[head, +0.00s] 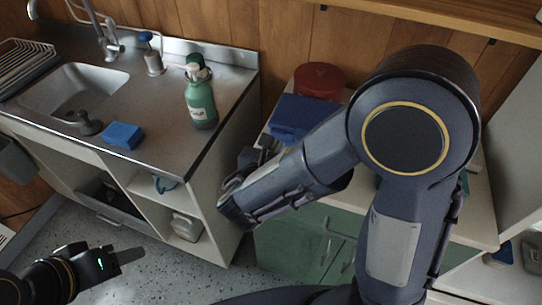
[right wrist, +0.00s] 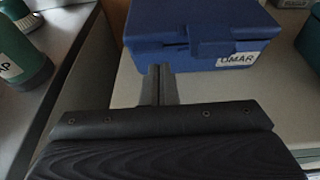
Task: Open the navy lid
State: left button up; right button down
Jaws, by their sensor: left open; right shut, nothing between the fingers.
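The navy box (right wrist: 200,38) stands on a pale top in the right wrist view, with its navy lid (right wrist: 190,15) down and a white label reading OMAR on its front. In the head view the lid (head: 299,112) shows beyond my right arm, which hides part of the box. My right gripper (right wrist: 160,82) is shut and empty, its fingertips close in front of the box's front face, left of the latch; I cannot tell whether they touch. It also shows in the head view (head: 258,158). My left gripper (head: 130,256) is open and empty, low over the floor.
A green bottle (head: 201,103) and a blue sponge (head: 123,135) stand on the sink counter (head: 170,150), left of the box. A round red container (head: 320,79) is behind the box. Another green box (right wrist: 311,40) is at the right edge of the wrist view.

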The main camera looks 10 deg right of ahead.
jog(key=shift+x, duration=1.1)
jog(key=shift+r, duration=0.1)
